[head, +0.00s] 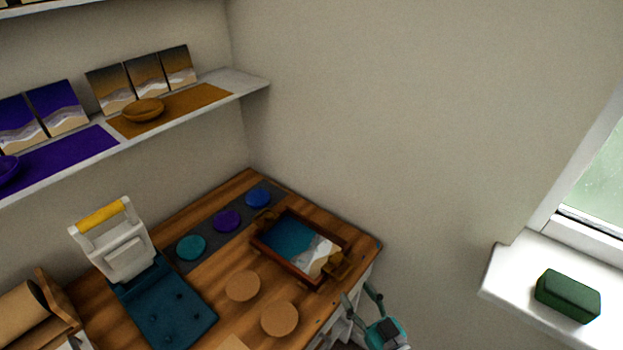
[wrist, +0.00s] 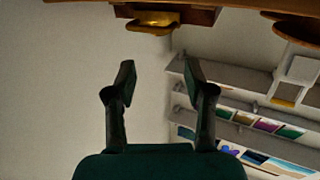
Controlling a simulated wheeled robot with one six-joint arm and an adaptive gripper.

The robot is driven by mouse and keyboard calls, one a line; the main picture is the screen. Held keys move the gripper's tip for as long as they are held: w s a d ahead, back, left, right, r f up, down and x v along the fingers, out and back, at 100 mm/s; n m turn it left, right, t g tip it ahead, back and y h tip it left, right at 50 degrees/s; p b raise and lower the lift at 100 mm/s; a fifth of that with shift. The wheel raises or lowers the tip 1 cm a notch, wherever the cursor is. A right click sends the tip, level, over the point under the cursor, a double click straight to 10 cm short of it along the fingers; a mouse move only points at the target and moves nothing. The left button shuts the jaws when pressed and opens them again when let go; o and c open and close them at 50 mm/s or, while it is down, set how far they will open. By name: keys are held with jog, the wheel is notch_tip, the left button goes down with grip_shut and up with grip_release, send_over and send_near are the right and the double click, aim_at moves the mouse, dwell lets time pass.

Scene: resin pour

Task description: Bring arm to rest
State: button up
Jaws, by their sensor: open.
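My gripper (head: 360,294) is at the bottom of the head view, just off the right front corner of the wooden table (head: 205,312). Its two dark fingers stand apart, and nothing is between them. In the wrist view my gripper (wrist: 158,78) is open against a plain wall, and the picture is upside down. The tray (head: 298,279) with brass handles holds a blue, white and sand-coloured picture. It lies on the table near that corner, apart from my gripper. The tray (wrist: 205,17) also shows at the top of the wrist view. Most of my arm is out of view.
A white press (head: 125,262) with a yellow handle stands at the table's left. Blue, purple and teal discs (head: 191,247) lie on a dark strip. Two round coasters (head: 279,319) lie in front. A green block (head: 567,295) sits on the windowsill (head: 510,277). Shelves (head: 245,84) hold panels.

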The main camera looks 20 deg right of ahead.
jog(key=s+f+m+g+h, duration=0.1)
jog(key=s+f+h, duration=0.15)
jog(key=s, duration=0.55)
jog(key=s+f+m+g+h, duration=0.1)
jog(key=s+f+m+g, duration=0.15)
jog(key=s, duration=0.55)
jog(key=s+a+r, duration=0.1)
jog(key=s+r, duration=0.3)
jog(key=s, duration=0.4)
jog(key=s+a+r+n, duration=0.1)
jog(key=s+r, duration=0.2)
jog(key=s, duration=0.5)
jog(key=shift+r+t, duration=0.35)
jog(key=shift+r, duration=0.05)
